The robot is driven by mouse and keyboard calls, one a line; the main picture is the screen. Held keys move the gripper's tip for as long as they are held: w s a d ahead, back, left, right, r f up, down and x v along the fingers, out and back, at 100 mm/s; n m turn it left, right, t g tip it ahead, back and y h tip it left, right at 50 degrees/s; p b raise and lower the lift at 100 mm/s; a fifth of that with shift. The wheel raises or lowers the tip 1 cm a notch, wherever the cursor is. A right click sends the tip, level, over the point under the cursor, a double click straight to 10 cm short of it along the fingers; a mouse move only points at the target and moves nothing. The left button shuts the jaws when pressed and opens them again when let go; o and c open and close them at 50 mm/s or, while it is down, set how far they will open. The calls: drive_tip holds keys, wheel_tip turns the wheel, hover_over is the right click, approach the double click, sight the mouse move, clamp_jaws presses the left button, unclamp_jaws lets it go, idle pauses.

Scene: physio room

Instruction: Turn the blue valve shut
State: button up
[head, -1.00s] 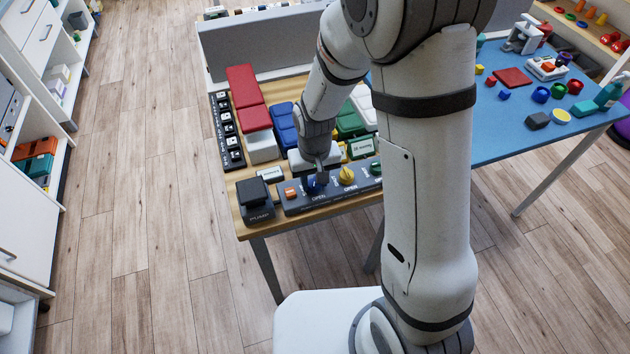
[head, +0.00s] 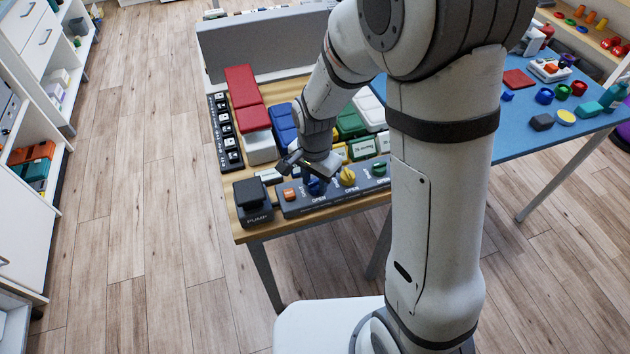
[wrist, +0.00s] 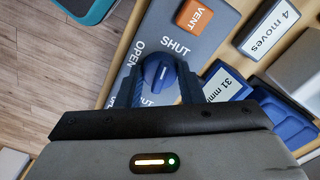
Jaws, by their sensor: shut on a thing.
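The blue valve (wrist: 157,71) is a round knob with a white mark on the grey panel (head: 335,197). SHUT and OPEN labels stand around it in the wrist view. My gripper (wrist: 159,84) has one dark blue finger on each side of the knob and is shut on it. In the head view my gripper (head: 317,183) reaches down to the panel from above and partly hides the blue valve (head: 315,188). I cannot tell exactly which label the white mark points to.
The orange VENT button (head: 290,195) is left of the blue valve, and the yellow knob (head: 347,177) and green knob (head: 379,169) are right of it. The black PUMP block (head: 254,202) sits at the table corner. Coloured blocks stand close behind the panel.

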sight(315, 182)
drive_tip(key=shift+m, duration=1.1)
drive_tip(key=o, duration=1)
drive_tip(key=shift+c, duration=0.2)
drive_tip(key=shift+r, duration=0.1)
wheel_tip(315, 182, up, 8)
drive_tip(key=shift+f, duration=0.2)
drive_tip(key=shift+r, duration=0.1)
drive_tip(key=s+d+r+n+t, duration=0.2)
drive_tip(key=s+d+r+n, duration=0.6)
drive_tip(key=s+d+n, duration=0.2)
drive_tip(key=s+d, duration=0.2)
drive_tip(key=shift+s+d+r+t, duration=0.3)
drive_tip(key=shift+s+r, duration=0.1)
